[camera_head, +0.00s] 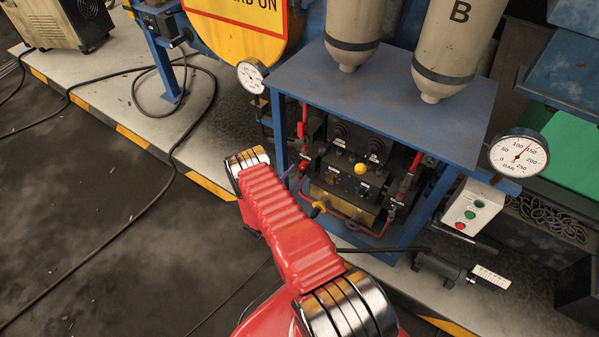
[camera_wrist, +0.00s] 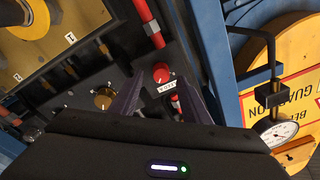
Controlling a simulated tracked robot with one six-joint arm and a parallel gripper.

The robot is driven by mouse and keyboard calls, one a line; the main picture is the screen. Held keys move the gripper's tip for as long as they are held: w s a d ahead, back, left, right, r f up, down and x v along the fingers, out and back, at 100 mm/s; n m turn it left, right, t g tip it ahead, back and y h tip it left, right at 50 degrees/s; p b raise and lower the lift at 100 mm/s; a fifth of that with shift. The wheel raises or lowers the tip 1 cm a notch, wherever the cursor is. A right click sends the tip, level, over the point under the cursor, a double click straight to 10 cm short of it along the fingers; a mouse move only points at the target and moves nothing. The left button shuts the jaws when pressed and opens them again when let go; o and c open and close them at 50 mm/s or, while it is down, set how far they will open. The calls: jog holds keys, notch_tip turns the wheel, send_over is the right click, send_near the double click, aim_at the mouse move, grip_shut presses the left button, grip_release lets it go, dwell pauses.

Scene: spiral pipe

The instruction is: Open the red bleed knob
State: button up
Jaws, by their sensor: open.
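The red bleed knob (camera_wrist: 161,73) is a small round red knob on the dark panel in the wrist view, with a white label just below it in the picture. My gripper (camera_wrist: 160,81) is open, its two dark fingers pointing toward the panel on either side of the knob in the picture. I cannot tell how much depth separates the fingertips from the knob. No contact is visible.
In the wrist view a brass knob (camera_wrist: 103,98) lies left of the fingers and a red lever (camera_wrist: 150,28) above. A blue post (camera_wrist: 215,60) and a gauge (camera_wrist: 276,130) stand at right. A yellow knob (camera_head: 361,169) is on the panel in the head view.

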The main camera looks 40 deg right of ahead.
jog(key=v, duration=1)
jog(key=shift+s+a+f, duration=0.1)
jog(key=shift+s+a, duration=0.05)
jog(key=w+a+f+n+y, duration=0.2)
jog(key=a+f+n+y, duration=0.55)
jog(key=f, duration=0.65)
jog(key=w+a+r+n+g+y, duration=0.25)
jog(key=a+r+n+y, duration=0.35)
jog(key=a+r+y, duration=0.8)
jog(key=s+a+r+n+g+h, duration=0.1)
jog(key=s+a+r+n, duration=0.2)
jog(key=r, duration=0.9)
jog(key=s+a+r+n+g+h, duration=0.1)
jog(key=s+a+r, duration=0.25)
jog(key=r, duration=0.85)
jog(key=s+d+r+n+t, duration=0.1)
jog(key=s+r, duration=0.5)
jog(key=r, duration=0.4)
jog(key=s+d+r+n+t, duration=0.1)
jog(key=s+r+n+t, duration=0.1)
jog(key=s+r, duration=0.4)
jog(key=s+d+r+n+t+h, duration=0.1)
jog(key=s+r, duration=0.5)
jog(key=r, duration=0.7)
jog(key=shift+s+r+t, duration=0.3)
jog(key=shift+s+t, duration=0.1)
jog(key=shift+t, duration=0.15)
